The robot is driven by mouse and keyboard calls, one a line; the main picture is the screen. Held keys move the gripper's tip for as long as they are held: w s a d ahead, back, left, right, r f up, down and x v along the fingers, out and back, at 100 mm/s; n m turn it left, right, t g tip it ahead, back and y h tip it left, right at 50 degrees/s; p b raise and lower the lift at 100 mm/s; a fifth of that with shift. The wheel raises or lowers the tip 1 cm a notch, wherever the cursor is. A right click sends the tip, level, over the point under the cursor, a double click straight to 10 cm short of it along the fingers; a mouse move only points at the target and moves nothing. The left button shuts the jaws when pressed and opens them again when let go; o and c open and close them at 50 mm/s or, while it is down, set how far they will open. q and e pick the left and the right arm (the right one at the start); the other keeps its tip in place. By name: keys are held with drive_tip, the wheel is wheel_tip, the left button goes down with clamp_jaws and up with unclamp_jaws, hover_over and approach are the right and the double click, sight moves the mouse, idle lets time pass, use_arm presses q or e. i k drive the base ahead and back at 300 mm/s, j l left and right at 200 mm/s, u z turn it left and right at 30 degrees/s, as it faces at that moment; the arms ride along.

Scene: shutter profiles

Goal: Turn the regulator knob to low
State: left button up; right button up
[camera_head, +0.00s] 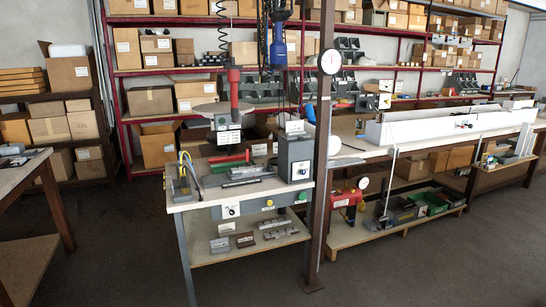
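Neither of my grippers is in view. Which part is the regulator knob is not certain at this distance. A small dark knob sits on a white plate (230,210) on the front of the grey workbench. A red unit (345,198) with a round white gauge (364,183) stands on the low shelf behind the brown post. A grey box (295,156) on the bench has a pale plate on its front. The markings and knob settings are too small to read.
The workbench (190,205) holds tools and metal parts, with a lower shelf (225,251) beneath. A brown post (321,150) with a dial stands at its right corner. A table (20,170) stands at the left. The floor (110,245) between them is clear.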

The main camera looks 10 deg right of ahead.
sight(369, 104)
drive_tip(key=i+z, duration=0.35)
drive_tip(key=i+j+z, duration=0.15)
drive_tip(key=i+z, duration=0.15)
drive_tip(key=i+j+z, duration=0.35)
drive_tip(key=i+l, duration=0.1)
drive_tip(key=i, duration=0.05)
